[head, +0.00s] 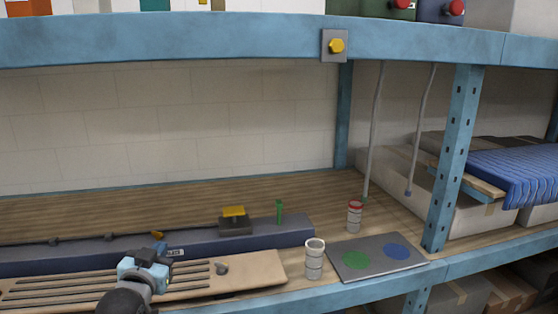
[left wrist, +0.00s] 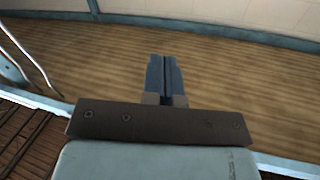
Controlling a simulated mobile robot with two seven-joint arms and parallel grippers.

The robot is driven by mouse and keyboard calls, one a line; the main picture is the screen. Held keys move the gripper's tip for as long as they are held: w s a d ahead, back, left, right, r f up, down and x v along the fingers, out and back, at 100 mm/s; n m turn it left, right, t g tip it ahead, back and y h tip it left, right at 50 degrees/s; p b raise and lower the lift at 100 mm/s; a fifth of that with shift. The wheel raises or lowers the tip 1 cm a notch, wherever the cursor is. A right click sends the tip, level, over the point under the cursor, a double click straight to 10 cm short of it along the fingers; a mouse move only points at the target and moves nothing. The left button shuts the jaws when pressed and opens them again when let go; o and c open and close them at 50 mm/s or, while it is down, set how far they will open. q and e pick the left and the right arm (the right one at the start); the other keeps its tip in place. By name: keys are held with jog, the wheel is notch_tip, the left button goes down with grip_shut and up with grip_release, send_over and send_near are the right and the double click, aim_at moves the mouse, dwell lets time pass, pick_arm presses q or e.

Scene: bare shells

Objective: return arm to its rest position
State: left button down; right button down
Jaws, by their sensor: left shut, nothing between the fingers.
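My left gripper (head: 152,256) comes in from the bottom left in the head view, over the slotted wooden board at the front of the shelf. In the left wrist view its blue fingers (left wrist: 164,76) are pressed together with nothing between them. Bare wooden shelf surface (left wrist: 90,60) shows beyond the fingers there. My right gripper shows in neither view.
A slotted wooden board (head: 255,270) and a dark blue bar (head: 60,258) lie along the shelf. A white-topped can (head: 314,262), a red-topped can (head: 354,218) and a grey plate (head: 372,270) with green and blue discs stand right. A blue post (head: 455,150) rises there.

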pick_arm(q)
jog(key=s+d+f+g+h, duration=0.1)
jog(key=s+d+f+g, duration=0.1)
jog(key=s+f, duration=0.75)
jog(key=s+d+f+g+h, duration=0.15)
jog(key=s+f, duration=0.35)
jog(key=f, duration=0.9)
jog(key=s+d+f+g, duration=0.1)
jog(key=s+f, duration=0.4)
jog(key=s, duration=0.3)
jog(key=s+d+f+g, duration=0.2)
jog(key=s+f, duration=0.4)
jog(key=s, duration=0.2)
jog(key=shift+s, duration=0.4)
jog(key=shift+w+a+f, duration=0.1)
